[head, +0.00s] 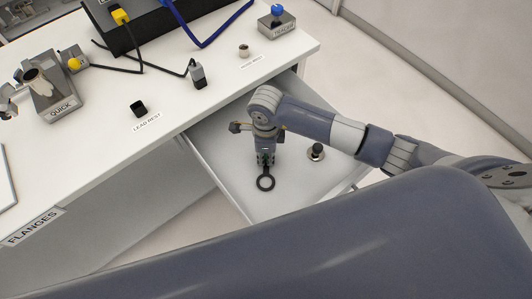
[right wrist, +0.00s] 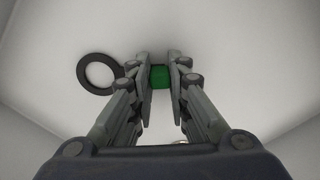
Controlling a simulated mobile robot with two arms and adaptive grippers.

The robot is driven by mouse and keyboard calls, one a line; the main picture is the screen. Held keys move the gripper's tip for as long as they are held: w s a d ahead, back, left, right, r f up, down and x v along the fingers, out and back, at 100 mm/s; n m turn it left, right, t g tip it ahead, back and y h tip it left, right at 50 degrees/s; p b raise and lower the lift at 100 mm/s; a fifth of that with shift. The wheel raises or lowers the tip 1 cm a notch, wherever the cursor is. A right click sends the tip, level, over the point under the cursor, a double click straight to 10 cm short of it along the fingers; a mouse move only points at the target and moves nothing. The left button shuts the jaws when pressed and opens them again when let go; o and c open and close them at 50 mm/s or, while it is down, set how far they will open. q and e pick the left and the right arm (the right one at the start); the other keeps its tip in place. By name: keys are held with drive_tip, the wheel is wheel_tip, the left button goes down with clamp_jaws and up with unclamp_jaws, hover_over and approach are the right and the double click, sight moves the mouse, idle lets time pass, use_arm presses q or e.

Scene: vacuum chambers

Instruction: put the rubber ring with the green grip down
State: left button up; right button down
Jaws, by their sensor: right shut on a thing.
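The rubber ring (head: 265,183) is a black ring, low over or on the floor of the open drawer (head: 235,198). Its green grip (right wrist: 160,77) is between the fingers of my right gripper (right wrist: 160,80), which is shut on it. The ring also shows in the right wrist view (right wrist: 100,73), to the left of the fingers. In the head view my right gripper (head: 265,160) points down inside the drawer. I cannot tell whether the ring touches the drawer floor. My left gripper is not in view.
A small dark-topped part (head: 316,151) stands in the drawer to the right of the gripper. The drawer walls surround the gripper. The white worktop (head: 190,140) above holds a QUICK block (head: 62,100), a HELIUM block (head: 277,24) and cables.

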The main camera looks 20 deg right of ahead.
drive_tip(key=shift+f, duration=0.25)
drive_tip(key=c, duration=1.5)
unclamp_jaws()
drive_tip(key=shift+r, duration=0.1)
drive_tip(key=shift+c, duration=0.2)
drive_tip(key=shift+r, duration=0.2)
drive_tip(key=shift+w+r, duration=0.1)
drive_tip(key=shift+r, duration=0.25)
wheel_tip(320, 180, up, 11)
drive_tip(key=b, duration=0.1)
drive_tip(key=shift+r, duration=0.15)
